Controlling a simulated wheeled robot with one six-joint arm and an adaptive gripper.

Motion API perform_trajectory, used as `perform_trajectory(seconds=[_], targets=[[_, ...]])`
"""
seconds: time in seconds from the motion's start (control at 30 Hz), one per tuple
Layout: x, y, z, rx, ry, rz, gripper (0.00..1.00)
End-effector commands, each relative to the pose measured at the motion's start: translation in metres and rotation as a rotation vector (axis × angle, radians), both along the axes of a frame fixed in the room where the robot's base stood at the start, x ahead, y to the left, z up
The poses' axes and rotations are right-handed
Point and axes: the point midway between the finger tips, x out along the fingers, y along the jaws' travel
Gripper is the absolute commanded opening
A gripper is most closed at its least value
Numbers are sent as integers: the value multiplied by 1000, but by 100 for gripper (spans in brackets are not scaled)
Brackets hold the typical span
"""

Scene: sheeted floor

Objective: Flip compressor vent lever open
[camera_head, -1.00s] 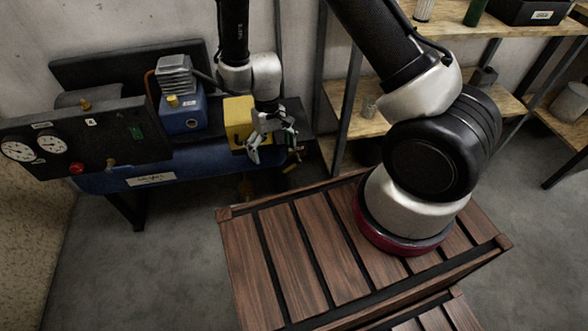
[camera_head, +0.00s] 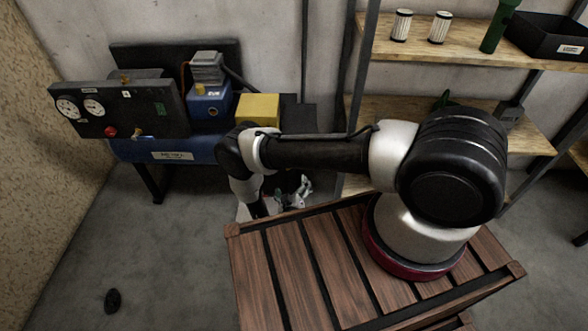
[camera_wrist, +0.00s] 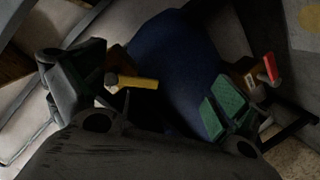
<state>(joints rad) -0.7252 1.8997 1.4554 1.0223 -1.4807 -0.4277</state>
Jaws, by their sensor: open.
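The compressor has a blue tank (camera_head: 196,149) on dark legs, at the left in the head view. In the wrist view its blue tank end (camera_wrist: 185,70) lies beyond my fingers. A yellow lever (camera_wrist: 138,82) on a brass fitting shows near the left finger, and a red lever (camera_wrist: 270,68) on another brass fitting shows beyond the right finger. I cannot tell which is the vent lever, or whether a finger touches either. My gripper (camera_wrist: 152,95) is open and empty; in the head view my gripper (camera_head: 296,192) is low, right of the tank, partly behind my arm.
A dark gauge panel (camera_head: 130,110) with a red knob stands at the compressor's left. A yellow box (camera_head: 258,109) sits on its right part. Wooden shelves (camera_head: 455,42) stand at right. A small dark object (camera_head: 113,301) lies on the floor at lower left, where floor is otherwise clear.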

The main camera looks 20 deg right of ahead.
Motion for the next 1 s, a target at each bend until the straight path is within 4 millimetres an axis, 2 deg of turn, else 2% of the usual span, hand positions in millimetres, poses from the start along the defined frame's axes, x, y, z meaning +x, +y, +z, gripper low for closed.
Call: perform_trajectory(seconds=[0.03,0.1,0.2,0.33,0.6,0.7,1.0], targets=[[2,0,16,-33,-61,-1,99],[3,-1,34,-77,-126,2,99],[6,0,47,-113,-172,11,99],[19,-4,48,-126,-172,12,99],[61,-18,48,-124,-170,12,99],[72,-21,48,-124,-170,14,99],[78,-23,48,-125,-168,17,99]])
